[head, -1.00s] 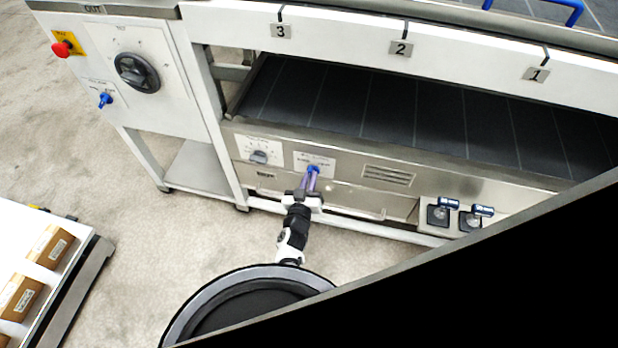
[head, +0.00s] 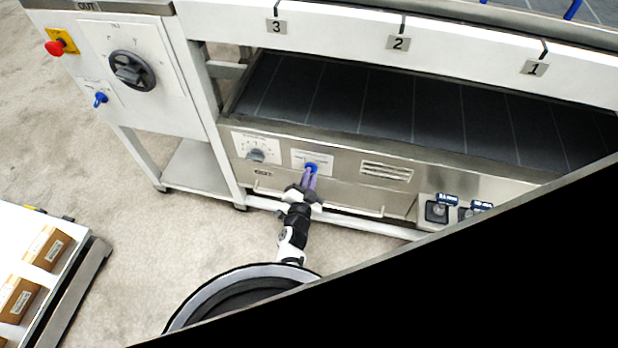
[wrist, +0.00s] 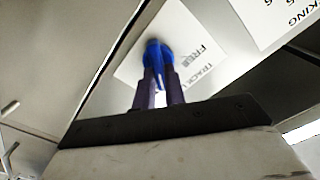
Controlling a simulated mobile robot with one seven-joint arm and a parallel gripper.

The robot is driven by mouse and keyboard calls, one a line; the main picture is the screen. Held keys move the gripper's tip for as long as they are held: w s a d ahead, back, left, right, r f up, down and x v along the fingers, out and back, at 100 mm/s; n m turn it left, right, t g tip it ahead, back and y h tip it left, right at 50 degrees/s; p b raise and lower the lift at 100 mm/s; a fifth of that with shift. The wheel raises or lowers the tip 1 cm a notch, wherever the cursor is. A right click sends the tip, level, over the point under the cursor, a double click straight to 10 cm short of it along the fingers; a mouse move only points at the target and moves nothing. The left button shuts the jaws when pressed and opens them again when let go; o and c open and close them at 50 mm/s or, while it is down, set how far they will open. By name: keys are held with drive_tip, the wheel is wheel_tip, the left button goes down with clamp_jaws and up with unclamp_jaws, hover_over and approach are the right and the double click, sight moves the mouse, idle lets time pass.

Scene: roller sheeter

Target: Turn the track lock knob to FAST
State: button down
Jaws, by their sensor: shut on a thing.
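The blue track lock knob (head: 312,168) sits on a white label plate on the steel front panel, below the dark belt. In the wrist view the knob (wrist: 157,50) is at the upper middle, and the label beside it shows "TRACK" and "FREE". My gripper (head: 311,177) reaches up to the panel from below. Its two purple fingers (wrist: 159,78) are shut on the knob, one on each side. The fingers hide part of the knob and the label, and I cannot read the word FAST.
A grey dial (head: 257,156) is on the panel just left of the knob. A vent (head: 386,172) is to the right, and lidded sockets (head: 437,211) are farther right. A white cabinet with a large black rotary switch (head: 132,70) and red button (head: 55,48) stands at left.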

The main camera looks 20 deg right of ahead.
drive_tip(key=shift+f+m, duration=0.1)
drive_tip(key=shift+m, duration=0.6)
drive_tip(key=c, duration=1.5)
unclamp_jaws()
drive_tip(key=shift+o, duration=0.2)
drive_tip(key=shift+s+a, duration=0.1)
drive_tip(key=shift+s, duration=0.05)
